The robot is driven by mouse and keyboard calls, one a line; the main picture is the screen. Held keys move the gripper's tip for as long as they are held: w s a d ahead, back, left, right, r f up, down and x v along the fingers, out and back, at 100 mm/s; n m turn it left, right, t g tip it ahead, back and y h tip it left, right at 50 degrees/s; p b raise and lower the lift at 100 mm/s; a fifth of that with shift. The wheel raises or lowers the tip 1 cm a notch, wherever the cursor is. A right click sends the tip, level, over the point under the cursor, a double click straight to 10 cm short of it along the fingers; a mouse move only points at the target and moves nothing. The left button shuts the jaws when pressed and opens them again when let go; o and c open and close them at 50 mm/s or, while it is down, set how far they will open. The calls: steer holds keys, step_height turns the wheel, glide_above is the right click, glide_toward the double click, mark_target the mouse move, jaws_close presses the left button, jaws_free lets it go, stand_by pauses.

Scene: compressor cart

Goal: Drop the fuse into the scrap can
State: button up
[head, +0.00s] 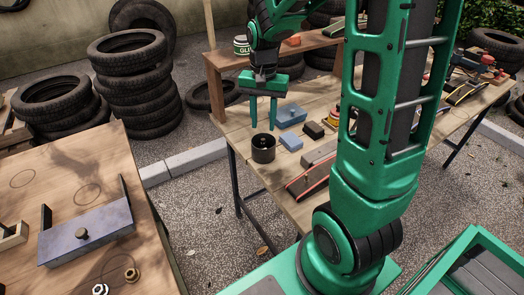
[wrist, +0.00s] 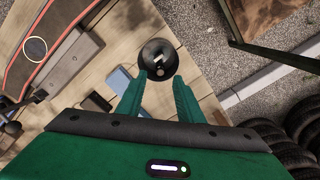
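The scrap can, a dark round pot (head: 263,149), stands near the left end of the far wooden workbench. It also shows in the wrist view (wrist: 146,52), just beyond my fingertips. Small light and grey shapes (wrist: 158,62) show at its mouth and inside; they may be the fuse, but I cannot tell for certain. My gripper (head: 263,122) is above the can, pointing down, with its two green fingers apart. In the wrist view my gripper (wrist: 158,88) holds nothing between its fingers.
Right of the can lie a small blue block (head: 291,142), a blue box (head: 292,116), a dark block (head: 313,130) and a red-edged dark piece (head: 308,181). A glue can (head: 241,46) stands on the raised shelf. The near left table (head: 75,180) bears a blue-grey box (head: 85,235).

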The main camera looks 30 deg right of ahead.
step_height(320, 180, up, 8)
stand_by(0.6)
steer(key=s+d+f+n, duration=0.1)
steer(key=s+d, duration=0.1)
steer(key=s, duration=1)
steer(key=s+d+f+n, duration=0.1)
steer(key=s+d, duration=0.1)
steer(key=s, duration=1.1)
steer(key=shift+f+n, duration=0.25)
steer(key=shift+n, duration=0.15)
steer(key=shift+w+d, duration=0.1)
steer(key=shift+w+f, duration=0.25)
steer(key=shift+w, duration=0.35)
steer(key=shift+s, duration=0.1)
